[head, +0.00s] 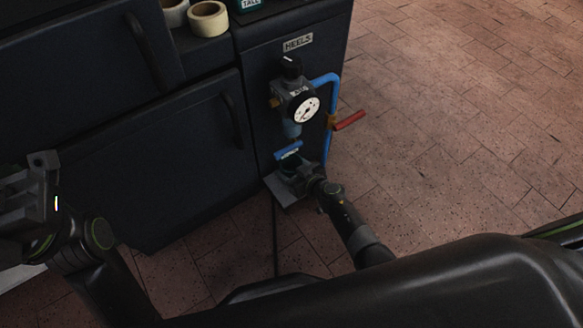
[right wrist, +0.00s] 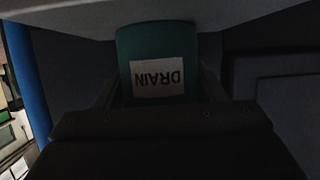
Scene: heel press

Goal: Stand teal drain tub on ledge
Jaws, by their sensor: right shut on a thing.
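The teal drain tub (head: 289,163) is small and dark in the head view, low on the front of the dark cabinet. In the right wrist view the tub (right wrist: 158,50) fills the middle, with a white DRAIN label upside down in the picture. My right gripper (head: 298,173) is shut on the tub. The grey ledge (head: 284,194) juts out below the tub and gripper; a pale surface (right wrist: 70,14) meets the tub's end in the wrist view. I cannot tell whether they touch. My left gripper (head: 38,185) is at the far left, away from the tub; its jaws are unclear.
A blue-edged labelled piece (head: 288,150) sits just above the tub. Higher up are a regulator with a white gauge (head: 306,109), a blue pipe (head: 328,140) and a red lever (head: 349,121). Tape rolls (head: 208,18) lie on the cabinet top. The tiled floor on the right is clear.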

